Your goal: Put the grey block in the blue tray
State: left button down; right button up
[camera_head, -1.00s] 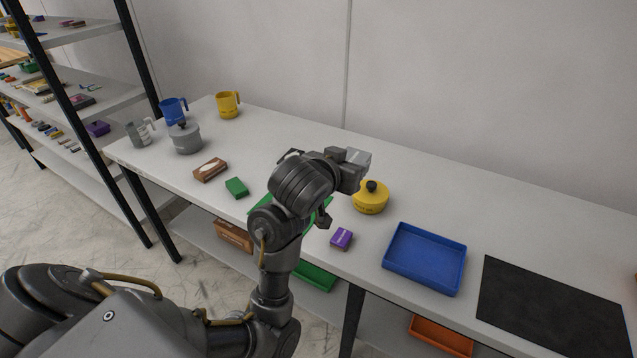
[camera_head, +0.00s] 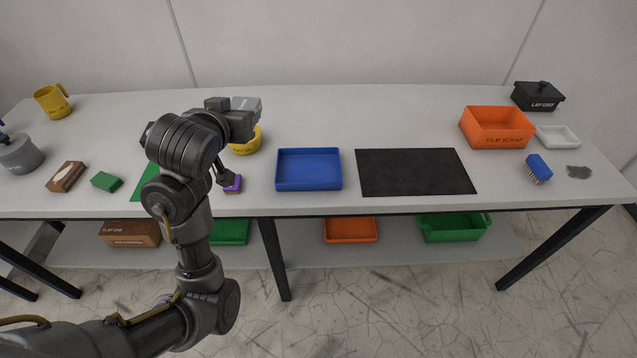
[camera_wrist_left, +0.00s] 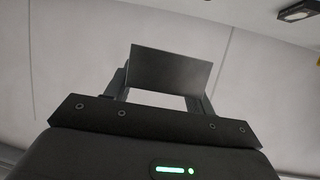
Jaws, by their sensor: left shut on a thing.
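My left gripper (camera_head: 240,110) is raised above the table, over the yellow pot (camera_head: 247,143), and is shut on the grey block (camera_head: 246,103). In the left wrist view the block (camera_wrist_left: 170,68) is a dark flat-faced box between the fingers, clear of any surface. The blue tray (camera_head: 308,170) lies empty on the table, to the right of the gripper and apart from it. My right gripper is not in view.
A black mat (camera_head: 415,172) lies right of the tray. A purple box (camera_head: 233,184) sits left of the tray; a green block (camera_head: 106,181) is further left.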

aim_at(318, 170)
jog(key=z, duration=0.5)
jog(key=k, duration=1.05)
jog(key=z, duration=1)
jog(key=i, duration=2)
jog(key=u, duration=1.35)
jog(key=i, duration=0.35)
jog(key=u, duration=0.35)
